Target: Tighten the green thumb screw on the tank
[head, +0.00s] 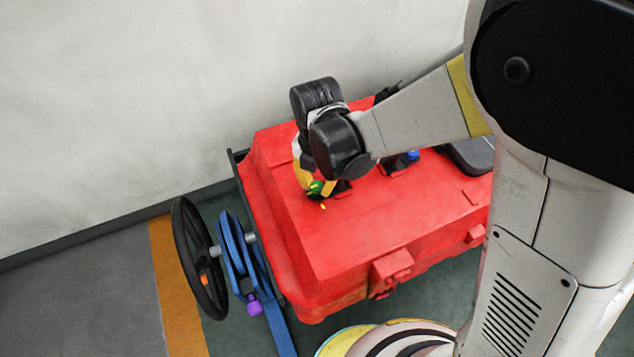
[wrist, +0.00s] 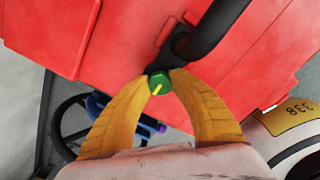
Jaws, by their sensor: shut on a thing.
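The green thumb screw (wrist: 159,83) has a yellow mark on its face and sits at the end of a black pipe fitting (wrist: 187,45) on the red tank (wrist: 130,30). My gripper (wrist: 158,82) has its two yellow fingers on either side of the screw, shut on it. In the head view the screw (head: 316,187) shows as a small green patch at the tip of my gripper (head: 314,188), on top of the red tank (head: 350,240). My wrist and the fingers partly hide the screw and the fitting there.
A black handwheel (head: 187,258) on a blue bracket (head: 235,255) with a purple knob (head: 254,307) stands left of the tank. A blue knob (head: 413,155) lies behind my wrist. A pale wall is behind the tank; open floor is at left.

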